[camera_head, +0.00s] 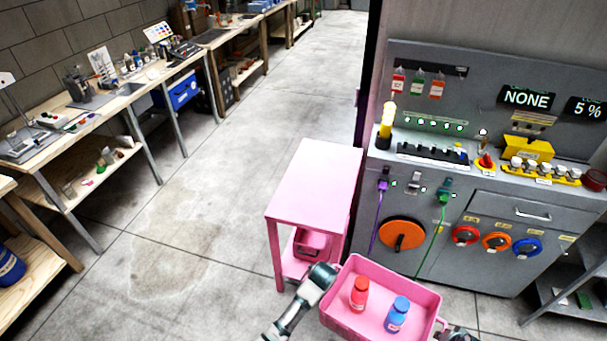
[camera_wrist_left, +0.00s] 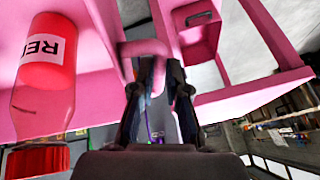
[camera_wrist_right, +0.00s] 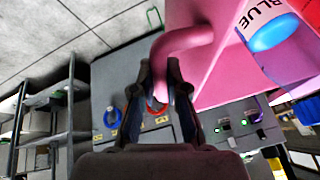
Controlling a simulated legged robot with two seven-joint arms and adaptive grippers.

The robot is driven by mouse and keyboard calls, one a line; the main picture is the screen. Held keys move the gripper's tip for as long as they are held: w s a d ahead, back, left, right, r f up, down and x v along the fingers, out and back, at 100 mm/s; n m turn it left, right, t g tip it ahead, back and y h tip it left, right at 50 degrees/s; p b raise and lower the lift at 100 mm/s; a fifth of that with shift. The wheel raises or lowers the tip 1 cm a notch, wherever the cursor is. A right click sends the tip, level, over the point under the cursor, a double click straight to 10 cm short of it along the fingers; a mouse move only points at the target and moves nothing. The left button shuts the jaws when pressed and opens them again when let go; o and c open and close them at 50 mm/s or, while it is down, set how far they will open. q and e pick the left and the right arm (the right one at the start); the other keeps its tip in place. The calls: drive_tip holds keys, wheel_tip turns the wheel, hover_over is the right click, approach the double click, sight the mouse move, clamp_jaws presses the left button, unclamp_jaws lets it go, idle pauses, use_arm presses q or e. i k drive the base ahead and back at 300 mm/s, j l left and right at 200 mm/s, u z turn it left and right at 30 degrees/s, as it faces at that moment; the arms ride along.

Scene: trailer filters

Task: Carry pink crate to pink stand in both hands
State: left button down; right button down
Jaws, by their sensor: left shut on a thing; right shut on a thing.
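The pink crate (camera_head: 376,330) is held in front of me, with a red bottle (camera_head: 359,294) and a blue bottle (camera_head: 397,315) standing in it. My left gripper (camera_wrist_left: 155,85) is shut on the crate's left handle (camera_wrist_left: 140,48). My right gripper (camera_wrist_right: 168,90) is shut on the crate's right handle (camera_wrist_right: 180,40); in the head view it is mostly cut off at the bottom edge. The pink stand (camera_head: 318,180) is ahead and slightly left of the crate, its top bare. A pink box (camera_head: 311,244) sits on its lower shelf.
A grey control console (camera_head: 480,215) with knobs, plugs and cables stands right of the stand, close beyond the crate. Wooden workbenches (camera_head: 105,105) with tools line the left wall. The concrete floor (camera_head: 215,190) between them is clear.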

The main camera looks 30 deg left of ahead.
sight(314, 180)
drive_tip(key=j, duration=0.8)
drive_tip(key=k+j, duration=0.1)
drive_tip(key=j, duration=0.7)
